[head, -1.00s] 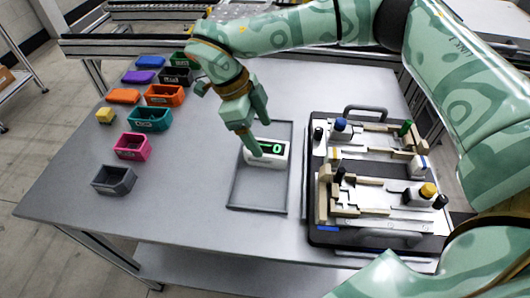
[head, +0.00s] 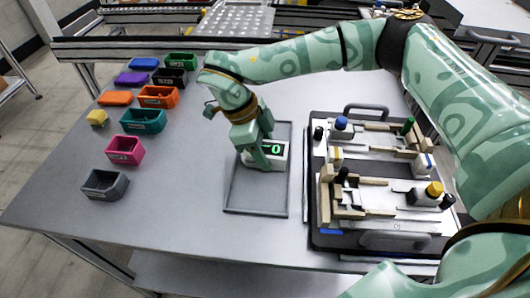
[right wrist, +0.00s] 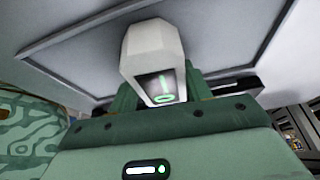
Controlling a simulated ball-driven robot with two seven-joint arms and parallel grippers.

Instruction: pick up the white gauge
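The white gauge (head: 281,158) is a small block with a dark display and green figures. It sits on the grey rectangular tray (head: 256,211) on the table. My right gripper (head: 265,150) is low over the gauge, with one finger in front of its near side and the other behind it. In the right wrist view the gauge (right wrist: 153,45) lies between the two green fingers (right wrist: 158,88), very close to both. The fingers are as wide apart as before and look open; contact is not clear. My left gripper is not in view.
A black fixture board (head: 330,243) with blocks and coloured knobs stands close to the tray's right. The table between is clear.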

